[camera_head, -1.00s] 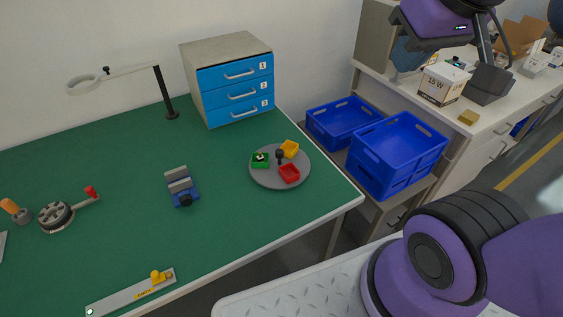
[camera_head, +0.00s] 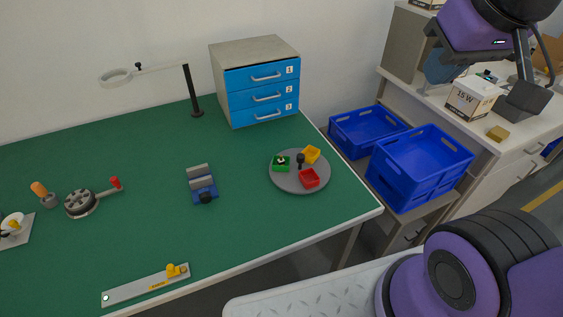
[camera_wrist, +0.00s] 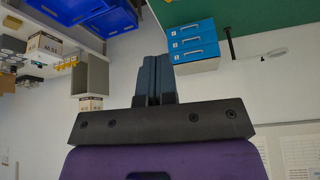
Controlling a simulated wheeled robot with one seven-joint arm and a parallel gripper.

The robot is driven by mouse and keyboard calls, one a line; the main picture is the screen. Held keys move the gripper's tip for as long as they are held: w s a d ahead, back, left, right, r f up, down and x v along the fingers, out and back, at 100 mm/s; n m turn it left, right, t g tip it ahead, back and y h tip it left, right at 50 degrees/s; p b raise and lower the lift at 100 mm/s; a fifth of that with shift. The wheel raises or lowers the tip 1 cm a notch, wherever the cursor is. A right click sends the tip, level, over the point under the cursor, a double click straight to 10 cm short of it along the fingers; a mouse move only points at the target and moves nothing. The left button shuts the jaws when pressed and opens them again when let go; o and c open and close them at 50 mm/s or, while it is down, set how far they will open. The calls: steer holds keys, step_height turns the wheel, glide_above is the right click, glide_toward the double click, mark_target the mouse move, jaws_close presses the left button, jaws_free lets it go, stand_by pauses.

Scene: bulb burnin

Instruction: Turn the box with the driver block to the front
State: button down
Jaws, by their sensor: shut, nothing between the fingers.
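A round grey turntable (camera_head: 286,184) with a black centre knob (camera_head: 300,160) lies on the green table. It carries three small open boxes: green (camera_head: 281,165) at the left, yellow (camera_head: 312,153) at the back right, and red (camera_head: 309,179) at the front right. The green box holds something small, black and white; the yellow and red boxes look empty, though their insides are small to see. My gripper (camera_wrist: 153,76) shows in the wrist view, its fingers together with nothing between them. It is away from the turntable, which is out of the wrist view.
A blue drawer cabinet (camera_head: 260,90) and a lamp (camera_head: 192,90) stand behind the turntable. A blue vise-like device (camera_head: 201,184) and a handwheel (camera_head: 82,203) are to the left. Blue crates (camera_head: 421,165) stand right of the table. Green tabletop around the turntable is clear.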

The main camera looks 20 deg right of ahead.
steer(key=c, duration=1.5)
jaws_free()
steer(key=o, duration=0.4)
steer(key=shift+w, duration=0.3)
steer(key=shift+c, duration=0.2)
steer(key=shift+g, duration=0.7)
steer(key=w, duration=0.3)
steer(key=w+f, duration=0.1)
steer(key=w, duration=0.2)
steer(key=w+a+f, duration=0.1)
steer(key=w, duration=0.2)
steer(key=shift+w+f, duration=0.2)
steer(key=shift+w, duration=0.05)
steer(key=g, duration=0.4)
glide_above(301, 155)
step_height(301, 155, down, 30)
steer(key=f, duration=0.1)
step_height(301, 155, down, 11)
steer(key=shift+s+r, duration=0.1)
steer(key=shift+r, duration=0.05)
